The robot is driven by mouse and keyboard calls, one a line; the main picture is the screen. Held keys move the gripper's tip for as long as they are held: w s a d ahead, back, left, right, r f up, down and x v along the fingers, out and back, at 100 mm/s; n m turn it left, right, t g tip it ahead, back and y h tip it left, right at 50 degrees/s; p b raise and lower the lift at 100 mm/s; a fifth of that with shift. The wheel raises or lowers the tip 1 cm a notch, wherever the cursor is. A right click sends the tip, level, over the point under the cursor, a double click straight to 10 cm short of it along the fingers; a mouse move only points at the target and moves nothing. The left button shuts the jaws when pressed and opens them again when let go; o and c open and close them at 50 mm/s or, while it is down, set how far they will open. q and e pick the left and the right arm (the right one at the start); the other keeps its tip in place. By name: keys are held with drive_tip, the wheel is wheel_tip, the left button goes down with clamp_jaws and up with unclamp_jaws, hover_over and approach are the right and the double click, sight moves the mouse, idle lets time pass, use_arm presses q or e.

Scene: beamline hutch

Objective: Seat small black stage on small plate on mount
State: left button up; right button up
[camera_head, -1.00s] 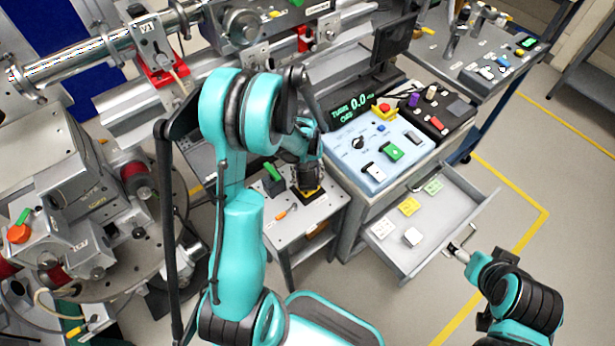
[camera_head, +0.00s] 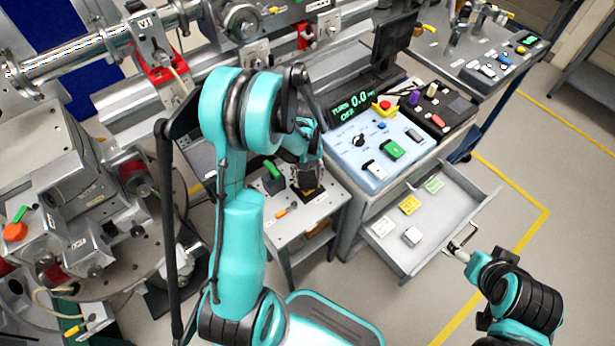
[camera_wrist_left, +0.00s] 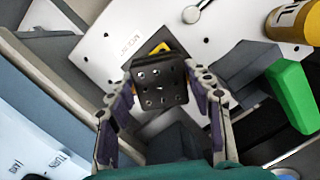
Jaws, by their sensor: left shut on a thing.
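My left gripper (camera_head: 309,180) is over the small table beside the control cart. In the left wrist view its two fingers (camera_wrist_left: 164,92) are shut on the sides of the small black stage (camera_wrist_left: 160,84), a dark square block with several holes in its face. A bit of yellow (camera_wrist_left: 160,48) shows behind the block. A dark patch on the table lies under the gripper in the head view; whether the stage touches it I cannot tell. My right gripper (camera_head: 458,252) is at the front of the open drawer, its fingers too small to read.
The open drawer (camera_head: 462,215) holds labels and a pale block. Beamline equipment (camera_head: 90,215) fills the left side.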

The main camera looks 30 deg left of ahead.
use_arm(q)
drive_tip(key=o, duration=1.5)
drive_tip(key=shift+c, duration=0.2)
wheel_tip(320, 180, up, 12)
drive_tip(key=w+a, duration=0.1)
drive_tip(key=shift+w, duration=0.2)
drive_tip(key=shift+f, duration=0.1)
